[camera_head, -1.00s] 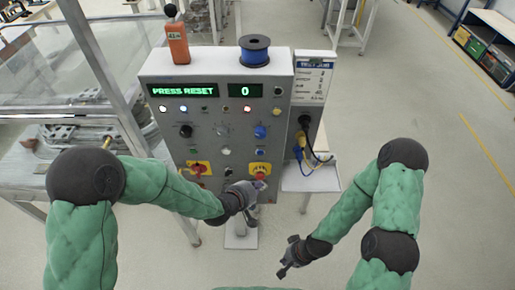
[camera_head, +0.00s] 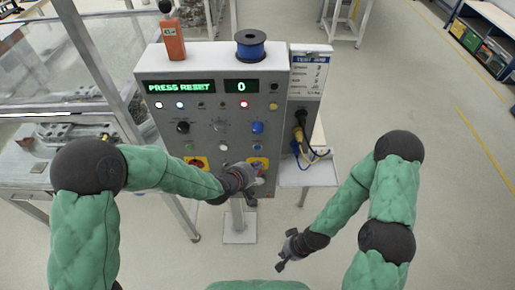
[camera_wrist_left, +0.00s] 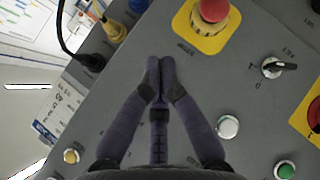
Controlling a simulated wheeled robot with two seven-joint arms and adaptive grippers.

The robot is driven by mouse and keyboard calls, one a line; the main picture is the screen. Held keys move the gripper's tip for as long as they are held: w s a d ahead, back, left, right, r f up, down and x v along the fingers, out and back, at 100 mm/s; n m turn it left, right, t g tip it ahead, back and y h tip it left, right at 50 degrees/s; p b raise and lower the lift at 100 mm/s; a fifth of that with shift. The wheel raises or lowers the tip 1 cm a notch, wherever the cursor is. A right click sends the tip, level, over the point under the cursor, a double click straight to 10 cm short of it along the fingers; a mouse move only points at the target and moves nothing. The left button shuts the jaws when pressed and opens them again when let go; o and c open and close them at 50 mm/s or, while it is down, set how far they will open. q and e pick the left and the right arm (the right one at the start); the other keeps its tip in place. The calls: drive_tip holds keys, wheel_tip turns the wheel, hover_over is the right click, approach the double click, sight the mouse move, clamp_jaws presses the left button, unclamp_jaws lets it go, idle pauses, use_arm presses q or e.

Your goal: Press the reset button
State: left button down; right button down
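The grey control box (camera_head: 205,110) faces me; its display (camera_head: 180,87) reads "PRESS RESET". I cannot read which button is labelled reset. In the head view, a blue button (camera_head: 257,147), a white button (camera_head: 224,147) and a green button (camera_head: 189,147) form a row. My left gripper (camera_head: 258,172) is just below the blue button, over the right red emergency stop. In the left wrist view, its fingertips (camera_wrist_left: 160,62) are together and empty, between the emergency stop (camera_wrist_left: 210,10) and the white button (camera_wrist_left: 227,126). The blue button is hidden there; contact is unclear. My right gripper (camera_head: 284,262) hangs low, apart from the box.
A blue spool (camera_head: 250,46) and an orange device (camera_head: 173,42) stand on top of the box. A yellow plug with cables (camera_head: 299,137) is at its right side, above a small shelf (camera_head: 308,175). Floor on the right is clear.

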sight(258, 147)
use_arm(q)
drive_tip(key=shift+w+b, duration=0.4)
drive_tip(key=shift+w, duration=1.9)
drive_tip(key=shift+w, duration=0.15)
drive_tip(key=shift+w, duration=0.3)
drive_tip(key=shift+w+b, duration=0.3)
drive_tip(key=shift+w, duration=0.05)
idle(0.6)
drive_tip(key=shift+s, duration=0.8)
